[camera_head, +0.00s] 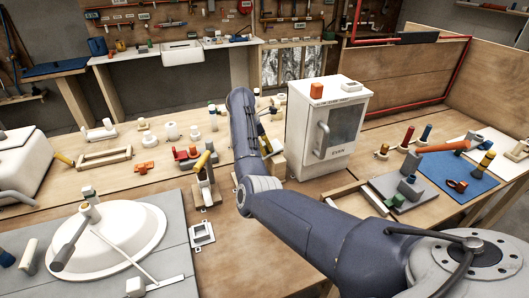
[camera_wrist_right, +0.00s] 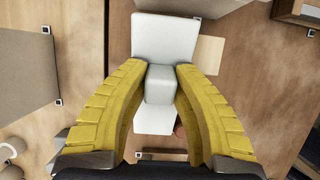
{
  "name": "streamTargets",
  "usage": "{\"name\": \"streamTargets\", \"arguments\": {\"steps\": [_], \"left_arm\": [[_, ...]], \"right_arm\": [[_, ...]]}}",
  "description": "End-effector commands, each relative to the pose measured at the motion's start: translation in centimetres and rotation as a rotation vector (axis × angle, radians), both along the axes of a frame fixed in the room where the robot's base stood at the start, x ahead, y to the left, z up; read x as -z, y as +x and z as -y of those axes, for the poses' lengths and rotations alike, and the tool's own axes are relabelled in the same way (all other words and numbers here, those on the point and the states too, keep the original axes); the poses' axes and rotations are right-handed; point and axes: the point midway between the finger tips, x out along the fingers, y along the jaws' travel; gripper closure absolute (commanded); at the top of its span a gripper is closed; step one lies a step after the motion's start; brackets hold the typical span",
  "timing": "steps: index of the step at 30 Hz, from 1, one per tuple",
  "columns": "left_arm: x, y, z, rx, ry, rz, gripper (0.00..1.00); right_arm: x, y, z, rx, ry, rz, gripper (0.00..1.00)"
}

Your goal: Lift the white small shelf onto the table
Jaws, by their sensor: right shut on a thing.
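The white small shelf (camera_wrist_right: 164,35) shows in the right wrist view as a pale flat piece with a greyish-white block in its middle. My right gripper (camera_wrist_right: 162,72) has its two yellow ribbed fingers on either side of that block, shut on it. The shelf's lower part shows between the fingers. In the head view my right gripper (camera_head: 266,140) is mostly hidden behind my own dark arm, beside the white cabinet, and the shelf cannot be made out clearly there. Whether it touches the wooden table (camera_head: 240,250) is unclear. My left gripper is not in view.
A white cabinet (camera_head: 303,135) with a glass door stands close right of my right gripper. A toggle clamp (camera_head: 204,180) and several small fittings stand to the left. A round white dish (camera_head: 125,235) lies front left. A blue mat (camera_head: 465,180) lies at right.

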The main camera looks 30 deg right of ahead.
Motion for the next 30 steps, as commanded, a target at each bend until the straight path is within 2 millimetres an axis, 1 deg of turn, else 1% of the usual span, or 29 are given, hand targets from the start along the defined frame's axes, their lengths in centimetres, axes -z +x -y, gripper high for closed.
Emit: {"name": "streamTargets", "arguments": {"steps": [8, 11, 14, 17, 20, 30], "left_arm": [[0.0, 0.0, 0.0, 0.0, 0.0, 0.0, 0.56], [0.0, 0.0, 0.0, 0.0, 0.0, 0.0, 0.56], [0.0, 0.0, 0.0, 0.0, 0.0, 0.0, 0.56], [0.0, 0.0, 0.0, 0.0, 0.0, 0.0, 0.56], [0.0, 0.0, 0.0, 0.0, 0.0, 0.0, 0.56], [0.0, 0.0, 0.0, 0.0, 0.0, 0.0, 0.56]], "right_arm": [[-0.1, 0.0, 0.0, 0.0, 0.0, -0.001, 1.0], [-0.5, 0.0, 0.0, 0.0, 0.001, 0.0, 1.0], [-1.3, 0.0, 0.0, 0.001, 0.0, 0.001, 1.0], [-2.6, 0.1, 0.0, 0.002, 0.001, 0.004, 1.0], [-4.4, 0.1, -0.1, -0.001, 0.001, 0.004, 1.0], [-11.9, 0.1, -0.1, 0.001, 0.002, 0.004, 1.0]]}}
